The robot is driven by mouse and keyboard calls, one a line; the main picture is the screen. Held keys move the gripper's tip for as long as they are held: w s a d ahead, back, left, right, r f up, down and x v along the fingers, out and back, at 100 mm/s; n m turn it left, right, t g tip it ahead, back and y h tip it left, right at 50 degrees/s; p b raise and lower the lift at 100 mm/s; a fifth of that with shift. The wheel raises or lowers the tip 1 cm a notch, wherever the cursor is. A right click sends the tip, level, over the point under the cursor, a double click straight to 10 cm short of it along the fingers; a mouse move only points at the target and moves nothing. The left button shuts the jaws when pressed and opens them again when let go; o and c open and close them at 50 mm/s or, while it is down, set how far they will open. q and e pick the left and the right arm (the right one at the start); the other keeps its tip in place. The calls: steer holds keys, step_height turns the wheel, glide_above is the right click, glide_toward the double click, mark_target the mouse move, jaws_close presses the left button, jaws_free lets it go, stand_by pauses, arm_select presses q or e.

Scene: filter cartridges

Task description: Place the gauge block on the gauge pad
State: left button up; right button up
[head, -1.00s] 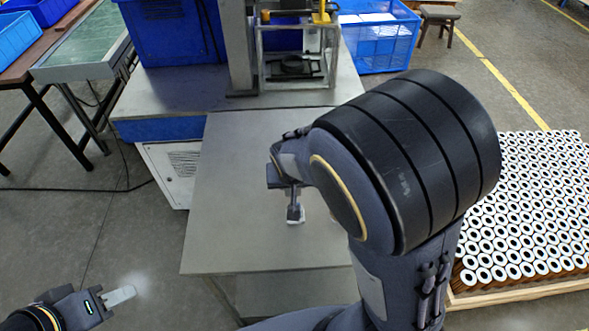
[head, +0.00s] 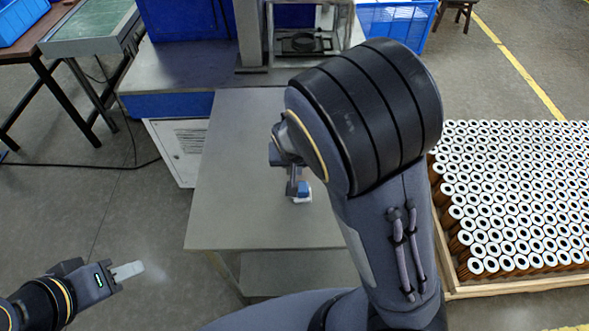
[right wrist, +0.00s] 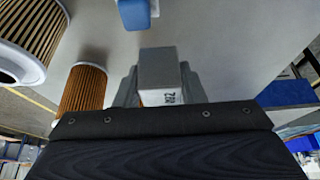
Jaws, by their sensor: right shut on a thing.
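My right gripper (right wrist: 158,88) is shut on a grey block with dark lettering on its white end, the gauge block (right wrist: 158,70); one finger shows on each side. In the head view the right gripper (head: 292,188) is small and partly hidden by my arm, over the grey table (head: 235,190). A blue piece with a white edge (right wrist: 133,14) lies beyond the block, apart from it. In the head view a blue piece (head: 304,187) shows beside the gripper, with white under it. I cannot tell whether this is the gauge pad. My left gripper (head: 128,271) is over the floor.
Two pleated filter cartridges (right wrist: 82,88) (right wrist: 30,45) stand left of the block in the right wrist view. A crate of many cartridges (head: 520,200) is at the right. A press-like fixture (head: 300,40) stands behind the table. The table's left part is clear.

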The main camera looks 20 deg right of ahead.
steer(key=w+f, duration=0.1)
steer(key=f, duration=0.1)
steer(key=w+d+f, duration=0.1)
steer(key=w+f, duration=0.1)
steer(key=shift+w, duration=0.1)
step_height(320, 180, down, 3)
steer(key=shift+r, duration=0.1)
steer(key=o, duration=0.6)
steer(key=shift+f+b, duration=0.2)
steer(key=shift+b, duration=0.15)
steer(key=o, duration=0.5)
